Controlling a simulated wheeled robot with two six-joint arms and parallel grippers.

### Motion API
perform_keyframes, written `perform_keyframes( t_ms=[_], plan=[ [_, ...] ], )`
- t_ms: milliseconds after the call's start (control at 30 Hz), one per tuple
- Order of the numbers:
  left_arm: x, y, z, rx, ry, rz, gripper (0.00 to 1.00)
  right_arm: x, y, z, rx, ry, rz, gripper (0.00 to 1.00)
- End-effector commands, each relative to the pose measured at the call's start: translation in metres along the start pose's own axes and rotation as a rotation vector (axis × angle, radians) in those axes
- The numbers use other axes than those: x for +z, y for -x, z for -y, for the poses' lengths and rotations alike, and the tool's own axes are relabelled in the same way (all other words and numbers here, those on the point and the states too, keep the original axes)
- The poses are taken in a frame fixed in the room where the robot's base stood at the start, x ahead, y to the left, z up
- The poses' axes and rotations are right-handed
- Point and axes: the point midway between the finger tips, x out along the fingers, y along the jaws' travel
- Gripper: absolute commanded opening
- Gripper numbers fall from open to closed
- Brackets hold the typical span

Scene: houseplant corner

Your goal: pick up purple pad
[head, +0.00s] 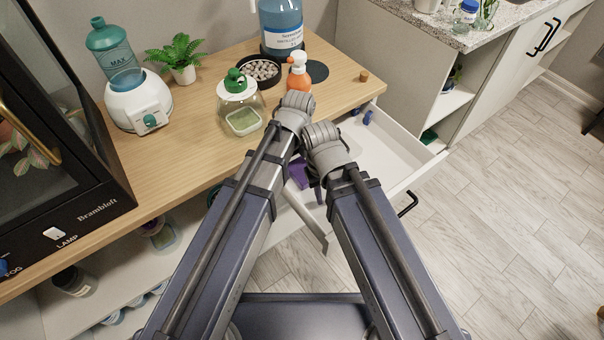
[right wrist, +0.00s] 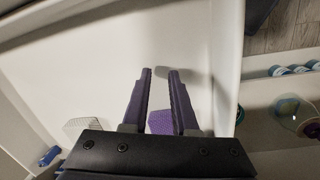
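The purple pad (right wrist: 162,121), with a ribbed or woven surface, shows in the right wrist view between the bases of my right gripper's fingers, partly hidden by the gripper body. In the head view a purple patch (head: 298,172) shows between my arms, over the open drawer. My right gripper (right wrist: 160,72) is over the white drawer floor, its two dark purple fingers apart with nothing held between the tips. My left wrist (head: 293,108) is above and left of the right one in the head view; its fingers are hidden by the arm.
The white drawer (head: 390,145) is pulled out from under the wooden tabletop. A pale mesh pad (right wrist: 82,126) and a blue item (right wrist: 50,155) lie in it. A green-capped jar (head: 238,84), an orange pump bottle (head: 299,72) and a bowl of pebbles (head: 260,70) stand on the tabletop.

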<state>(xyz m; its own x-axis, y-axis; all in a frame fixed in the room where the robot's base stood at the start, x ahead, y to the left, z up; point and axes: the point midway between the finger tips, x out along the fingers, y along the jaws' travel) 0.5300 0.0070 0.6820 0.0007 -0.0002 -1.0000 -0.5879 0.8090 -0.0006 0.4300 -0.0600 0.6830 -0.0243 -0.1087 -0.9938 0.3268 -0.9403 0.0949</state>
Motion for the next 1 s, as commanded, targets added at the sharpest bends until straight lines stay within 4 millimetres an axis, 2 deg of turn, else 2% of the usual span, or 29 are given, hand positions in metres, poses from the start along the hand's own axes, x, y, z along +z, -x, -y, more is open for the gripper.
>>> perform_keyframes(
  t_ms=[67, 667, 1000],
  plan=[
    [0.0000, 0.0002, 0.0001, 0.000, 0.000, 0.000, 0.91, 0.0000, 0.0002, 0.0000, 0.000, 0.000, 0.000, 0.27],
    [0.0000, 0.0001, 0.0000, 0.000, 0.000, 0.000, 0.24, 0.0000, 0.0001, 0.0000, 0.000, 0.000, 0.000, 0.27],
    [0.0000, 0.0016, 0.0000, 0.000, 0.000, 0.000, 0.23, 0.0001, 0.0016, -0.0002, 0.000, 0.000, 0.000, 0.27]
  ],
)
